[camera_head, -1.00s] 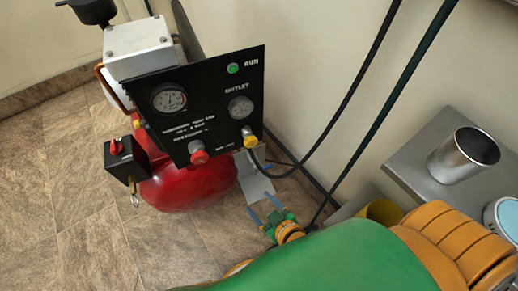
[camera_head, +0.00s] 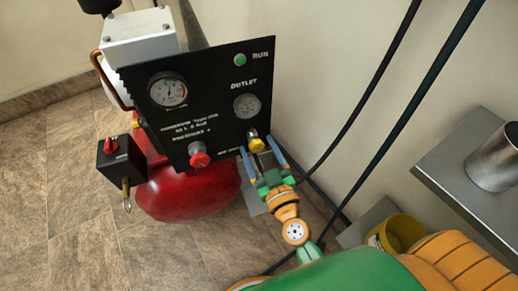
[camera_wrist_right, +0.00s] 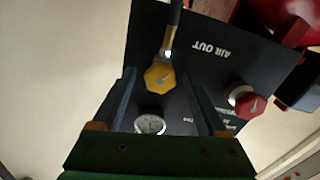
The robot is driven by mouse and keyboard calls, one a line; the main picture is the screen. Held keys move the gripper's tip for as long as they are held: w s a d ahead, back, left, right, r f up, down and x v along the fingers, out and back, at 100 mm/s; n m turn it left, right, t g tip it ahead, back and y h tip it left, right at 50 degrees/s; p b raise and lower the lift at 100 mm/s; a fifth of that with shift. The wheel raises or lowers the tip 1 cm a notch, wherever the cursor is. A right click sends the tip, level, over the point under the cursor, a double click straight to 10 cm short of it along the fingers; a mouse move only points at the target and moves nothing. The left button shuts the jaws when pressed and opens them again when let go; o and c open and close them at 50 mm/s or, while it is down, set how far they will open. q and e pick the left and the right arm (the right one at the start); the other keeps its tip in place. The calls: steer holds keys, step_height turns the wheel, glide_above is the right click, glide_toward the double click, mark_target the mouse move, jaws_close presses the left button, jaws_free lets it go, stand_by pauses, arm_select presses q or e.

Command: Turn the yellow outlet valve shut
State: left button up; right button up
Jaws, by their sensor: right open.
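The yellow outlet valve (camera_head: 256,144) is a small knob low on the right side of the black panel (camera_head: 215,120), below the outlet gauge (camera_head: 247,105). My right gripper (camera_head: 262,153) is open, its two blue fingers reaching up on either side of the yellow knob in the head view. In the right wrist view the yellow knob (camera_wrist_right: 159,77) lies between and just beyond the open fingertips (camera_wrist_right: 160,85). I cannot tell whether a finger touches it. My left gripper is not in view.
A red knob (camera_head: 199,155) sits left of the yellow one on the panel. A red tank (camera_head: 188,192) is below. A dark hose runs from near the yellow valve. A metal shelf (camera_head: 468,170) and a yellow bucket (camera_head: 400,231) stand at right.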

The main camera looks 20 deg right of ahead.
jaws_close()
